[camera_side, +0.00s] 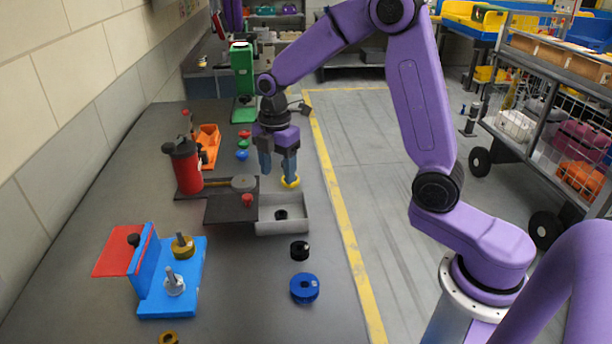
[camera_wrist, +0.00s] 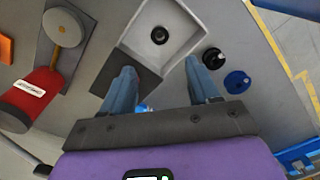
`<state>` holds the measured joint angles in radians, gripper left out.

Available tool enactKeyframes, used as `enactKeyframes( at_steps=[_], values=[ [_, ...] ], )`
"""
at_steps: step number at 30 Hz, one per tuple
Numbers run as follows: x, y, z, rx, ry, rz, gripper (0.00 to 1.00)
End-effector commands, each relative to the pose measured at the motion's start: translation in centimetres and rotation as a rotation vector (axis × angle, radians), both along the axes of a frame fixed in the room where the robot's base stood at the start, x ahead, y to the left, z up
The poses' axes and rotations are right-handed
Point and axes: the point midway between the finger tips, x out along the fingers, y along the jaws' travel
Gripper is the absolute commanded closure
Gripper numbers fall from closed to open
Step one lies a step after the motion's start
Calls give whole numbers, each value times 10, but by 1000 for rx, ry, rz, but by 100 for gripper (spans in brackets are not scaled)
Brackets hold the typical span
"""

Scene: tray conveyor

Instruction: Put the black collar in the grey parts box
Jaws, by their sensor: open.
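The grey parts box (camera_side: 300,226) is open-topped and stands mid-table; it also shows in the wrist view (camera_wrist: 188,20). A black collar (camera_side: 281,214), a small ring with a pale centre in the wrist view (camera_wrist: 159,35), lies on the box floor. Another black round piece (camera_side: 299,250) with a pale mark sits on the table outside the box; it shows right of the box in the wrist view (camera_wrist: 213,58). My gripper (camera_side: 277,177) is open and empty, pointing down above the table behind the box. Its fingers (camera_wrist: 160,68) are apart.
A dark plate (camera_side: 225,209) adjoins the box's left side, with a red knob (camera_side: 247,201) there. A yellow ring (camera_side: 290,182) shows at the right fingertip. A red canister (camera_side: 186,166), blue fixture (camera_side: 186,294) and blue disc (camera_side: 304,288) stand around. The front right table is clear.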

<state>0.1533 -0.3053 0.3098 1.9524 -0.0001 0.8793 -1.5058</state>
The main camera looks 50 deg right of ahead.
Motion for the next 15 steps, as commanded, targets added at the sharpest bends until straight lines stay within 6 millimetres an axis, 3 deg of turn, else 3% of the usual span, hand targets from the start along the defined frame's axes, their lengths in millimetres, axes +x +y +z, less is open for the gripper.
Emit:
enactKeyframes(
  at_steps=[8,15],
  values=[
    [-14,12,6,1,-3,-29,40],
    [-67,39,20,5,-9,-136,40]
  ],
)
